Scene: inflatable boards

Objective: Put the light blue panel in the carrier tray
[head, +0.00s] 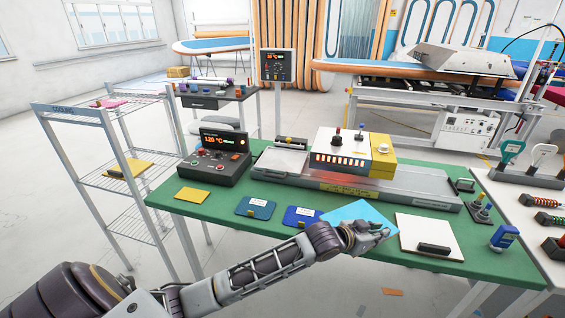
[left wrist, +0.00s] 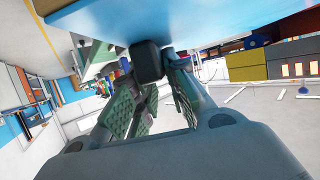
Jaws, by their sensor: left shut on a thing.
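The light blue panel (head: 352,212) is held up over the front of the green table in the head view. In the left wrist view the panel (left wrist: 215,18) fills the top, with a black block-like handle (left wrist: 148,60) on its near face. My left gripper (head: 378,232) is shut on this panel by the handle, with its green-padded fingers (left wrist: 150,82) on either side. A flat grey tray (head: 279,162), which looks like the carrier tray, lies at the left end of the long grey rail bed. It looks empty. My right gripper is not in view.
A white and yellow heater box (head: 352,152) straddles the bed behind the panel. A control box (head: 215,160) stands left. A white board with a black handle (head: 432,247) lies right. Small yellow and blue pads lie along the green table's front (head: 225,225). A wire shelf (head: 110,150) stands left.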

